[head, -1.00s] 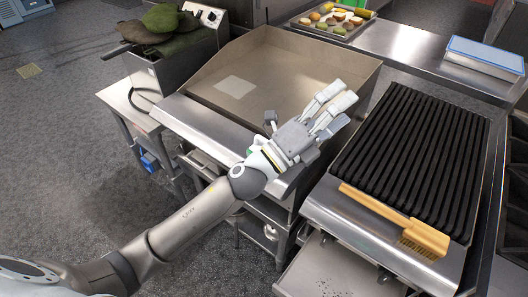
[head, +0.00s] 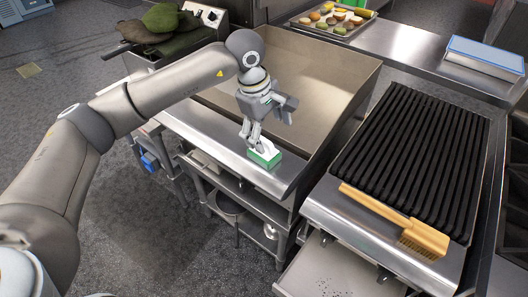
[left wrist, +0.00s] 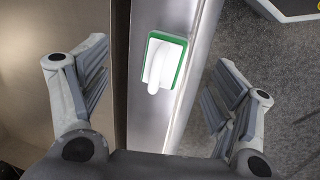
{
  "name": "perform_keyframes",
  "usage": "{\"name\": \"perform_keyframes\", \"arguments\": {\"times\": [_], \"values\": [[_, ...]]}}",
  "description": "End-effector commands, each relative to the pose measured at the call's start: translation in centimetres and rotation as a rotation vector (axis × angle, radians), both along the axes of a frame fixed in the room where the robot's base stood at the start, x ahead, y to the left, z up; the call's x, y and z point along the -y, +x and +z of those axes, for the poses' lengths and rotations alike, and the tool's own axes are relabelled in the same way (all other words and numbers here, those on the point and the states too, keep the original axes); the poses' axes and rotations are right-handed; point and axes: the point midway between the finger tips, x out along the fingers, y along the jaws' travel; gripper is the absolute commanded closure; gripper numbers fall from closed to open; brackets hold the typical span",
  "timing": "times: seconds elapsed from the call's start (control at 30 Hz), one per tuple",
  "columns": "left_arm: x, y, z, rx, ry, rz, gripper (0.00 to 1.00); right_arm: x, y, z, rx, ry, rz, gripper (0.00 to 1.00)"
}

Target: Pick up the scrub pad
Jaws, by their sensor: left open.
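The scrub pad (head: 265,158) has a green base and a white handle on top. It lies on the flat steel front ledge of the griddle (head: 330,75). In the left wrist view the scrub pad (left wrist: 163,62) sits between the spread fingers, apart from both. My left gripper (head: 266,130) points down just above the pad, open and empty; it also shows in the left wrist view (left wrist: 158,68). Its fingers partly hide the pad in the head view. My right gripper is not in view.
A black grill grate (head: 415,155) stands to the right, with a wooden-handled brush (head: 395,220) at its front. A food tray (head: 333,20) and a blue-topped box (head: 484,60) are on the back counter. A fryer (head: 205,17) with dark green items is at the left.

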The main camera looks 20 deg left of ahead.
Motion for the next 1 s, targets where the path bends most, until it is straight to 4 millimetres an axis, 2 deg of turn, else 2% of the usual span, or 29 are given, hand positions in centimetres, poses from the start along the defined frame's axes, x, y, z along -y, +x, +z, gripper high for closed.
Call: {"name": "perform_keyframes", "arguments": {"times": [0.03,0.17,0.4,0.67,0.8,1.0], "values": [[-1.2,0.3,0.4,0.006,0.042,0.005,0.18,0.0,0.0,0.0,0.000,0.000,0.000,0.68],[-2.3,0.6,0.0,0.005,0.086,0.009,0.18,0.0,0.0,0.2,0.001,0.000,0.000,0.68],[-1.9,1.2,-3.6,0.004,0.084,0.009,0.18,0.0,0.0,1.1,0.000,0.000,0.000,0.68],[-1.8,1.3,-5.7,0.003,0.084,0.009,0.18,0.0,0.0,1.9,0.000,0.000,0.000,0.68],[-1.8,1.3,-7.7,0.001,0.083,0.008,0.18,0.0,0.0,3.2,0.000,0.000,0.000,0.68],[-1.6,1.7,-9.9,0.005,0.082,0.009,0.18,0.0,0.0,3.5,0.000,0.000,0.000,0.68]]}}
